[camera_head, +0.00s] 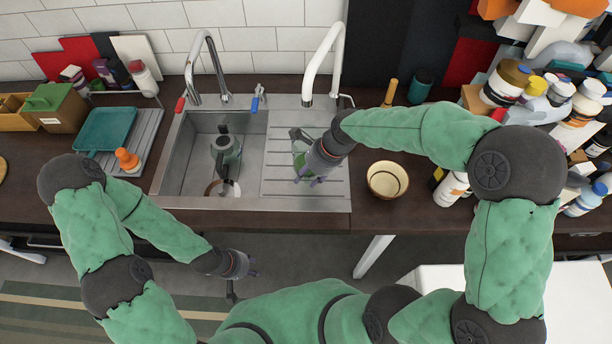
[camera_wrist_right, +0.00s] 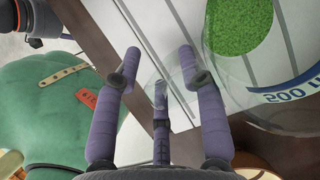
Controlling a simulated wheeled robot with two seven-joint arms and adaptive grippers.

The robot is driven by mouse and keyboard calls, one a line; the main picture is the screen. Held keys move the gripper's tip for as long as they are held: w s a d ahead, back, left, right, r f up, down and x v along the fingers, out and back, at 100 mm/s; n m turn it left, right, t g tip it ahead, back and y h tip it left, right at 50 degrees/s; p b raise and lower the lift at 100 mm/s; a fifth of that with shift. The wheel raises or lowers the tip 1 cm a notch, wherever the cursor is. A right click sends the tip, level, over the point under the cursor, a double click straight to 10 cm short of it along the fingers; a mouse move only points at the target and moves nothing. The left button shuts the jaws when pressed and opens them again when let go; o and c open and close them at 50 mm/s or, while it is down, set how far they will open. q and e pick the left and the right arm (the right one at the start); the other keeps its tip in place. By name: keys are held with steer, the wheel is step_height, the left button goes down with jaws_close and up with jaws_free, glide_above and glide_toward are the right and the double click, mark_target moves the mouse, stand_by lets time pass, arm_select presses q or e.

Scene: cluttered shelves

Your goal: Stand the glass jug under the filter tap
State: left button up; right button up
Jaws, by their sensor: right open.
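The glass jug (camera_head: 299,160) stands on the ribbed steel drainboard, partly hidden behind my right gripper. It is clear, with green at its base and a dark part at its top. It also shows at the right of the right wrist view (camera_wrist_right: 262,75), with "500" printed on it. The white filter tap (camera_head: 325,62) arches over the drainboard's back edge, its spout end behind the jug. My right gripper (camera_head: 312,176) is beside the jug; its purple fingers (camera_wrist_right: 160,60) are spread. My left gripper (camera_head: 250,272) hangs low in front of the counter; its fingers are too small to read.
The sink basin (camera_head: 185,165) holds a dark-lidded pot (camera_head: 226,152) and a round dish (camera_head: 222,189). A steel faucet (camera_head: 191,70) stands behind it. A cream bowl (camera_head: 387,180) sits right of the drainboard. Several bottles (camera_head: 505,83) crowd the right side.

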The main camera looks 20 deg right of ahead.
steer(key=p+v, duration=0.3)
steer(key=v, duration=0.7)
steer(key=shift+r, duration=0.35)
steer(key=shift+s+d, duration=0.1)
